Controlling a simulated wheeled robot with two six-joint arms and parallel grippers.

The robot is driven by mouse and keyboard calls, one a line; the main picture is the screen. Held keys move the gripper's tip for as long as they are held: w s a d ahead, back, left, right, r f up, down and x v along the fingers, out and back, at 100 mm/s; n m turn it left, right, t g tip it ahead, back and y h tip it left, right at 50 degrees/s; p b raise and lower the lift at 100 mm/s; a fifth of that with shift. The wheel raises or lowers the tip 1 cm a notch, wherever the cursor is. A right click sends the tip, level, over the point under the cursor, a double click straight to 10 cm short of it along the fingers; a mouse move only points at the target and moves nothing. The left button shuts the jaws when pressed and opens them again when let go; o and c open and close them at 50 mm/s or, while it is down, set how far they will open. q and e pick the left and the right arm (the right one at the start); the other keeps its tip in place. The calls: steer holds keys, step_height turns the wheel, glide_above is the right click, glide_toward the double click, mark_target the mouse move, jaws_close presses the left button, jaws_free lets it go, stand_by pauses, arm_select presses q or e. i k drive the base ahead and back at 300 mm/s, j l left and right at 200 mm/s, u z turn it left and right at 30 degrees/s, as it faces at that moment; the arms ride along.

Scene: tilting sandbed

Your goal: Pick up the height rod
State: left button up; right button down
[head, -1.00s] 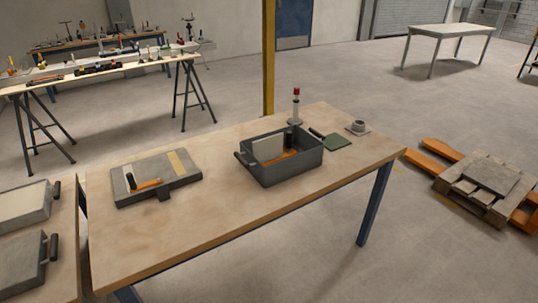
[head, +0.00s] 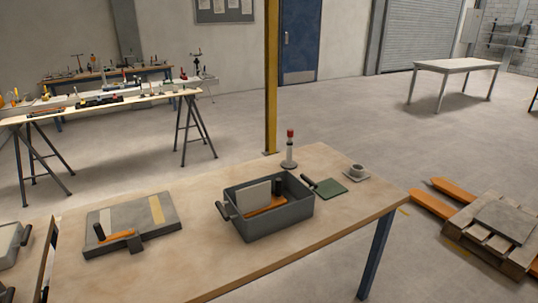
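An upright pale rod with a red and dark top (head: 290,150) stands on a round grey base at the back of the near wooden table (head: 215,270), behind the grey box. It looks most like the height rod, but I cannot confirm this. Neither of my grippers is in the head view.
A grey open box (head: 270,228) holds a pale block and an orange-handled tool. A grey slab (head: 165,227) lies to its left, and a green plate (head: 333,187) and small cup (head: 357,171) to its right. A yellow post (head: 271,80) stands behind the table.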

mark_target(288, 164)
steer(key=i+l, duration=0.15)
steer(key=l, duration=0.15)
steer(key=i+l+u, duration=0.15)
steer(key=l, duration=0.2)
steer(key=i+l, duration=0.2)
steer(key=l, duration=0.15)
steer(key=i+l+u, duration=0.1)
steer(key=l, duration=0.2)
steer(key=i+l+u, duration=0.1)
steer(key=l, duration=0.25)
steer(key=i+l, duration=0.2)
steer(key=l, duration=0.15)
steer(key=i+l+u, duration=0.1)
steer(key=l, duration=0.3)
